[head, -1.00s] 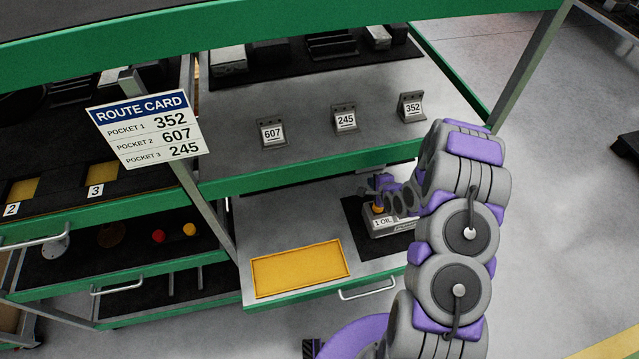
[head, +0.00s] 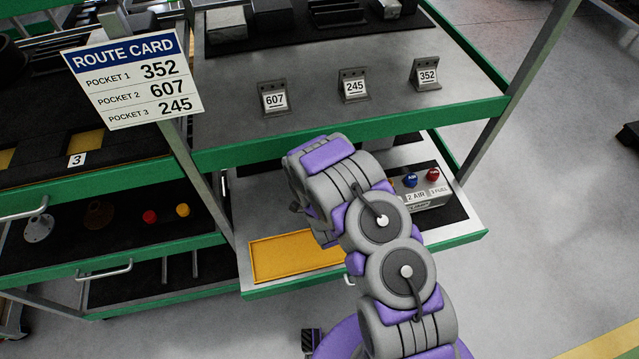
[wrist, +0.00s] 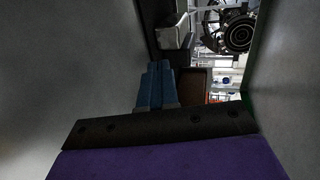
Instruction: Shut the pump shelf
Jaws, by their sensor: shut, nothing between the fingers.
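The pump shelf (head: 460,240) is the low grey pull-out shelf with a green front edge, standing out from under the upper shelf. On it are a yellow tray (head: 262,262) at the left and a grey pump block (head: 428,200) on a black mat, with blue and red caps and labels 2 AIR and 3 FUEL. My arm covers part of the shelf front and of the block. My gripper is hidden behind my arm in the head view. In the wrist view, its blue fingers (wrist: 156,70) are together, with nothing seen between them.
The upper shelf (head: 380,125) overhangs, with number stands 607, 245 and 352. The route card (head: 135,75) hangs on a post at the left. Left drawers (head: 110,225) hold red and yellow knobs. The floor (head: 560,220) at the right is clear.

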